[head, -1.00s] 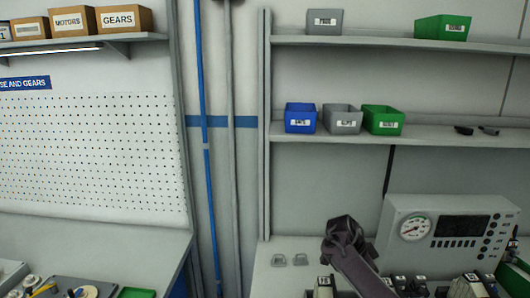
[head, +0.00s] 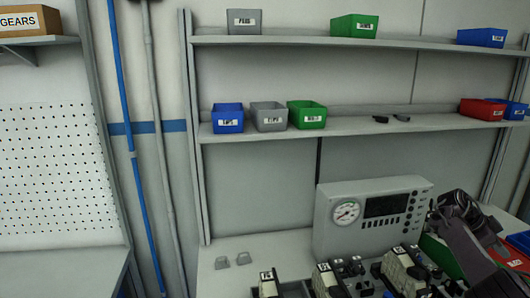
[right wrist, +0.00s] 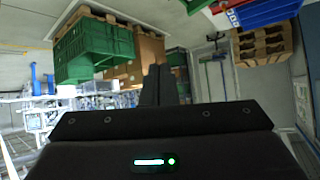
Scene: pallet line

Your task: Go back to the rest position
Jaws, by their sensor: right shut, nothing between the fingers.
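My right gripper (head: 460,208) shows at the lower right in the head view, raised in front of the bench, just right of the grey gauge box. In the right wrist view, its two dark fingers (right wrist: 159,85) are together with nothing between them. My left gripper is in neither view.
A grey gauge box (head: 372,215) stands on the bench (head: 225,283), with several small devices (head: 330,281) in front. Shelves above hold a blue bin (head: 228,120), a grey bin (head: 268,117) and a green bin (head: 307,115). The right wrist view shows green crates (right wrist: 95,45) and wooden pallets (right wrist: 262,45).

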